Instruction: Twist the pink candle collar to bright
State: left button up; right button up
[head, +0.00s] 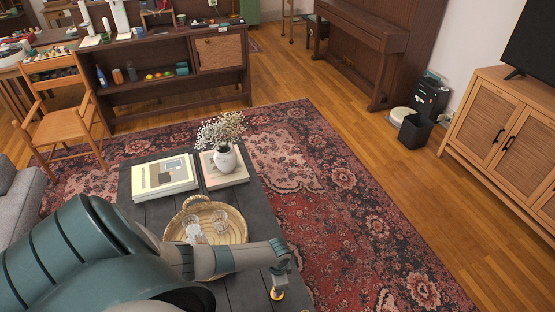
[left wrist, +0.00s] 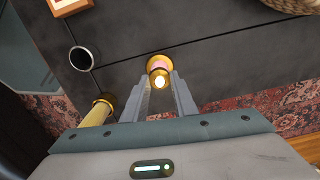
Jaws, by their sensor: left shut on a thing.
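The pink candle (left wrist: 158,64) stands on the dark coffee table in the left wrist view, with a pink band, gold parts and a bright warm glow at its near end. My left gripper (left wrist: 161,80) is shut on it, with one finger on each side. In the head view, my left gripper (head: 279,279) points down at the table's near right edge, and a gold part of the candle (head: 277,295) shows beneath it. The fingers hide the rest there. I cannot read a brightness setting on the collar. My right gripper is not in view.
The dark coffee table (head: 255,205) holds a round wicker tray (head: 240,232) with glasses, books (head: 165,178) and a white flower vase (head: 225,158). In the left wrist view, a dark round cup (left wrist: 83,59) and a yellow cylindrical object (left wrist: 97,114) are left of the candle.

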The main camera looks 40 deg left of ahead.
pick_arm(q)
jog(key=shift+m, duration=0.8)
jog(key=o, duration=1.1)
jog(key=shift+r, duration=0.1)
jog(key=shift+r, duration=0.9)
notch_tip(320, 180, up, 15)
jog(key=shift+r+b, duration=0.2)
jog(key=shift+b, duration=0.45)
jog(key=shift+d+f, duration=0.1)
